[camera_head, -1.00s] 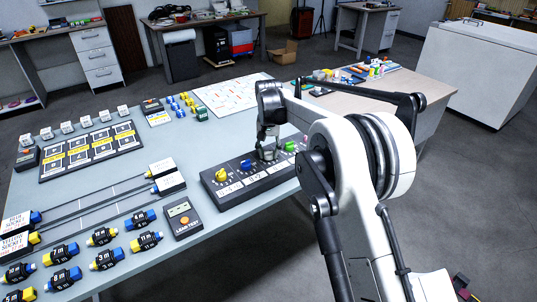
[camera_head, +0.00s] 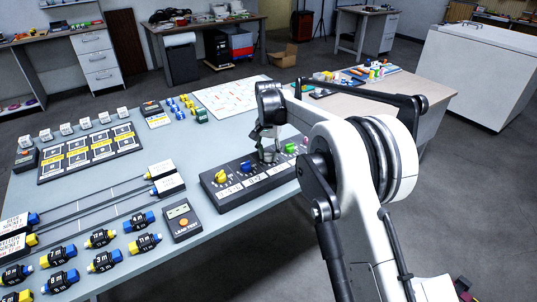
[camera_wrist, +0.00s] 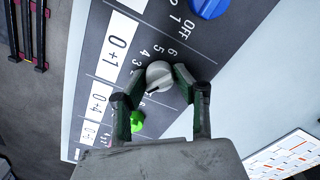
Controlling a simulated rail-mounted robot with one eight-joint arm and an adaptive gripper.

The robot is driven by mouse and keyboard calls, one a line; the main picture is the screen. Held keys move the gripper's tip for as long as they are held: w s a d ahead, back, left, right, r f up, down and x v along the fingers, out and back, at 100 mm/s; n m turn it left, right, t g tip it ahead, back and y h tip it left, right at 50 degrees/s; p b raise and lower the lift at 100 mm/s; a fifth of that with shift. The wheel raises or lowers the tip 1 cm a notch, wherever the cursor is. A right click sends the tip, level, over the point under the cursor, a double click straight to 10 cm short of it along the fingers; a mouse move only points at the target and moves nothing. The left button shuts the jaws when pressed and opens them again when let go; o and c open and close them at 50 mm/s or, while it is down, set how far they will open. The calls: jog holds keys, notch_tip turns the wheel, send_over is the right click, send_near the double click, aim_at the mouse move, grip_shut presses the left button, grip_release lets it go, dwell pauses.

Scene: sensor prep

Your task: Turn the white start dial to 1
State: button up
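The white start dial (camera_wrist: 159,75) is a round pale knob on the dark control panel (camera_head: 232,199), with numbers 3 to 6 printed beside it in the wrist view. A small dark mark shows on its lower side; I cannot read its setting for sure. My gripper (camera_wrist: 157,80) is over the panel with one finger on each side of this dial. It also shows in the head view (camera_head: 267,148), where its fingers largely cover the dial. I cannot tell whether the fingertips press on the dial or stand just clear of it.
A blue dial (camera_wrist: 209,6) and a green dial (camera_wrist: 137,121) flank the white one closely. A yellow dial (camera_head: 221,176) is at the panel's left end. An orange-buttoned tester (camera_head: 183,220) lies to the left. A white printed sheet (camera_head: 232,97) lies behind.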

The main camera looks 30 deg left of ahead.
aim_at(269, 153)
jog(key=o, duration=0.4)
jog(key=shift+r, duration=0.1)
notch_tip(269, 153, up, 12)
jog(key=shift+f, duration=0.1)
dwell(0.5)
